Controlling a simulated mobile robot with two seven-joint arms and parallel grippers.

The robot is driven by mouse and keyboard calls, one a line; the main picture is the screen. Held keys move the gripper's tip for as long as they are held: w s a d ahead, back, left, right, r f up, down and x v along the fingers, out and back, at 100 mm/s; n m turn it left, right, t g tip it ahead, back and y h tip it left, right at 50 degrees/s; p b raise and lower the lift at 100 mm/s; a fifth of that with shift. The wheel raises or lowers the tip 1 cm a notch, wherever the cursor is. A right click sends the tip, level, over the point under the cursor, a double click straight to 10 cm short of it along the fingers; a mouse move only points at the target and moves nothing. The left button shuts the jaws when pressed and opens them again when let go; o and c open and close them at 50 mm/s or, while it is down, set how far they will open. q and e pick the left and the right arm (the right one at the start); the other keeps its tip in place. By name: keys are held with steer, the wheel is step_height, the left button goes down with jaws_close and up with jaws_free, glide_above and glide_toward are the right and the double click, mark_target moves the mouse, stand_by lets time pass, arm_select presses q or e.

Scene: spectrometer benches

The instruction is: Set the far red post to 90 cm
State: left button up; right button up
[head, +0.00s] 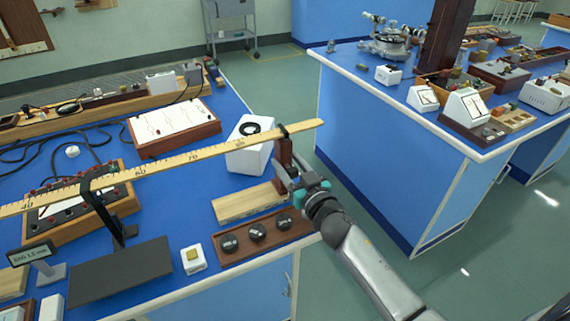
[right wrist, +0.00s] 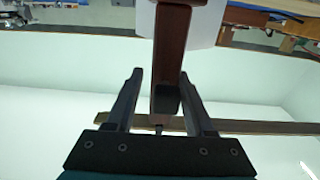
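A long yellow ruler (head: 165,164) runs across the left bench in the head view, its figures rising to the right. The far red post (head: 285,153) stands under its far end, with a black clip on top, right of the 80 mark. The figure at the clip cannot be read. My right gripper (head: 290,182) is at the post's lower part. In the right wrist view its two fingers (right wrist: 160,90) are apart, one on each side of the red post (right wrist: 170,55), with a gap on the left. My left gripper is not in view.
A black stand (head: 108,215) carries the ruler nearer the left. A wooden block (head: 248,203) and a tray of black knobs (head: 300,228) lie close to my right gripper. A white box (head: 248,158) stands behind the ruler. Floor lies between this bench and another blue bench (head: 400,165).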

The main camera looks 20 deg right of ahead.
steer(key=shift+o, duration=0.6)
steer(key=shift+d, duration=0.1)
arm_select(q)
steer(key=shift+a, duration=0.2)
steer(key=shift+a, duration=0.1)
arm_select(e)
steer(key=shift+s, duration=0.6)
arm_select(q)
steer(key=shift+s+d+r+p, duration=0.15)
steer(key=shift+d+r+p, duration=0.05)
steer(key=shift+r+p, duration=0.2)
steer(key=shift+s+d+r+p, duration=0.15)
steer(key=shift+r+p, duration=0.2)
arm_select(e)
steer(key=s, duration=1.4)
steer(key=shift+d, duration=0.2)
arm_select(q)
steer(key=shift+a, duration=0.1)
